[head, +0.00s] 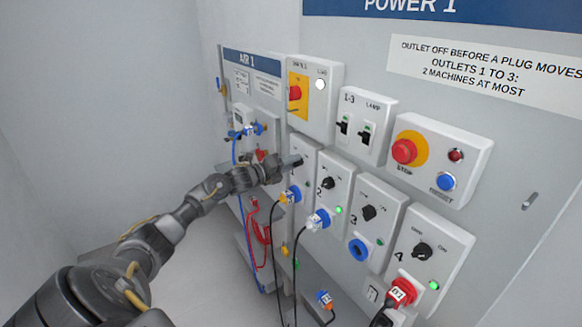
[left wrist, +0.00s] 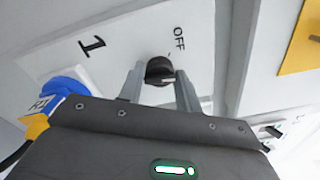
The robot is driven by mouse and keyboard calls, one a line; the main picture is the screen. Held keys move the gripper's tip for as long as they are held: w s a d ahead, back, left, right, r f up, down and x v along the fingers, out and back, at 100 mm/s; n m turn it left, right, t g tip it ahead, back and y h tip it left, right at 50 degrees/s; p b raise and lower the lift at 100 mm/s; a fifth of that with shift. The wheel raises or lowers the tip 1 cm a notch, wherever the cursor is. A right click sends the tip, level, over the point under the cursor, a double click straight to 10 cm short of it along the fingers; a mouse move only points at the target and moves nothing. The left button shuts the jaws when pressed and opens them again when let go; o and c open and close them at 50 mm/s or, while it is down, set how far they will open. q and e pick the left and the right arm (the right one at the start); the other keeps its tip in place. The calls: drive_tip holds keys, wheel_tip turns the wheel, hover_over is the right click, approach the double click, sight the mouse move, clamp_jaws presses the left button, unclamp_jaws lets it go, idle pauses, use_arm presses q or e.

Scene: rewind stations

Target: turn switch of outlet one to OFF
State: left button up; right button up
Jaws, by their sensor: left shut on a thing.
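Outlet one (head: 308,170) is the leftmost white box in the lower row on the wall panel, with a blue-collared plug (head: 291,195) in it. Its black switch knob (left wrist: 160,68) shows in the left wrist view, with the word OFF (left wrist: 179,38) beside it and the number 1 on the plate. My left gripper (head: 292,162) is at outlet one and hides its switch in the head view. In the left wrist view its two fingers (left wrist: 160,88) stand on both sides of the knob, shut on it. The knob's white mark points away from OFF. My right gripper is not in view.
Outlet two (head: 331,190) has a plug and a lit green lamp. Outlet three (head: 373,215) is empty. Outlet four (head: 430,255) has a red plug and a lit green lamp. The red stop button (head: 403,151) is up right. Cables hang below the outlets.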

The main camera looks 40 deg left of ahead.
use_arm(q)
drive_tip(key=n, duration=1)
drive_tip(key=shift+f+p, duration=0.1)
drive_tip(key=shift+p, duration=0.2)
drive_tip(key=shift+n, duration=0.4)
drive_tip(key=o, duration=0.9)
drive_tip(key=shift+o, duration=0.2)
drive_tip(key=shift+s, duration=0.1)
